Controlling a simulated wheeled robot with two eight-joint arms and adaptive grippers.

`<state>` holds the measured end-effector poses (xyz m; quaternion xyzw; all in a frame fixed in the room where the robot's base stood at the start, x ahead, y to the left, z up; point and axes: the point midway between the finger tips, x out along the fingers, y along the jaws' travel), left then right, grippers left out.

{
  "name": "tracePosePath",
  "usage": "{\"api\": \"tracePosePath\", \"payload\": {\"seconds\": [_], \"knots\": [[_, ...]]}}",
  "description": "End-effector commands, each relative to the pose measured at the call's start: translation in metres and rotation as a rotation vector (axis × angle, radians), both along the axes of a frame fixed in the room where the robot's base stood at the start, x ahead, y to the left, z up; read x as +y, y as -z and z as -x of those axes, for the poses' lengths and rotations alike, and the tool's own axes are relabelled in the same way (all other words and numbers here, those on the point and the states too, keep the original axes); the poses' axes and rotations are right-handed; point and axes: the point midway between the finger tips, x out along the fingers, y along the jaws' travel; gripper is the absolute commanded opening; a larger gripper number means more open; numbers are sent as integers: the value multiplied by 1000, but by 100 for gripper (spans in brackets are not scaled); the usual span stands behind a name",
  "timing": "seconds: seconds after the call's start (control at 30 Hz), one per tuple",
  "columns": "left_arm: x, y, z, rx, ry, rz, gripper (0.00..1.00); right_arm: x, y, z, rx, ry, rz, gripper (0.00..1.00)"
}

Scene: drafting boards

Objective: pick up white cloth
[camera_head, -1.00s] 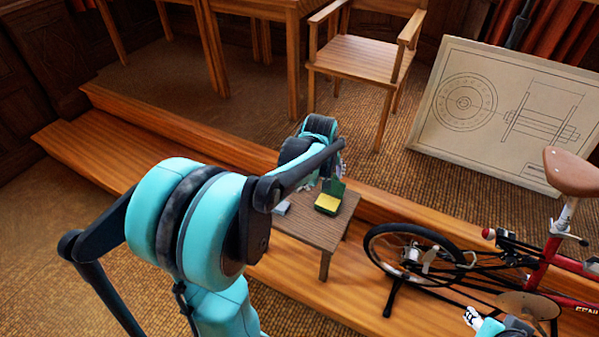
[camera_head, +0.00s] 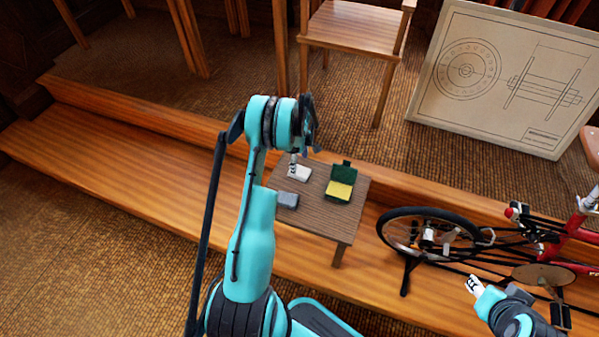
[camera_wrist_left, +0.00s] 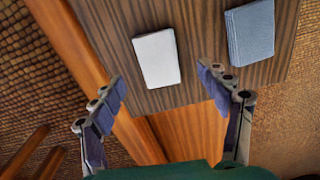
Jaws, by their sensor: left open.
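The white cloth (camera_head: 302,174) is a small folded pad on the low wooden table, near its back edge. In the left wrist view the white cloth (camera_wrist_left: 156,58) lies flat just ahead of my fingertips. My left gripper (camera_wrist_left: 162,84) is open and empty, its fingers apart on either side of the cloth's near end. In the head view my left gripper (camera_head: 293,165) hangs over the table beside the cloth, partly hidden by my arm. My right gripper (camera_head: 474,285) is at the lower right, away from the table, too small to judge.
A blue-grey folded cloth (camera_head: 288,200) lies close to the white one, also in the left wrist view (camera_wrist_left: 250,36). An open green box with a yellow inside (camera_head: 339,191) sits at the right. A bicycle (camera_head: 430,235) stands to the table's right.

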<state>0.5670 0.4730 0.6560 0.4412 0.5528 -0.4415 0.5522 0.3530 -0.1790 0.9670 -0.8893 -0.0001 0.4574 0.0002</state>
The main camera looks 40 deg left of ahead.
Motion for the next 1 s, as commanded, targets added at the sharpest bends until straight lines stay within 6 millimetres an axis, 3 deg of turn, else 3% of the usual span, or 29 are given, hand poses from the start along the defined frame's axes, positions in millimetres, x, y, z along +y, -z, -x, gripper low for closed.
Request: {"api": "tracePosePath", "payload": {"seconds": [0.37, 0.6, 0.63, 0.8, 1.0], "knots": [[2, 51, -2, 0, 3, -1, 76, 0, 29, 0, 0, 0, 0, 40], [2, 52, -2, 0, 3, -1, 76, 0, 28, 0, 0, 0, 0, 40], [2, 52, -2, 0, 3, -1, 73, 0, 28, 0, 0, 0, 0, 40], [2, 52, -2, 0, 3, -1, 28, 0, 28, 0, 0, 0, 0, 40], [2, 52, -2, 0, 3, -1, 26, 0, 28, 0, 0, 0, 0, 40]]}}
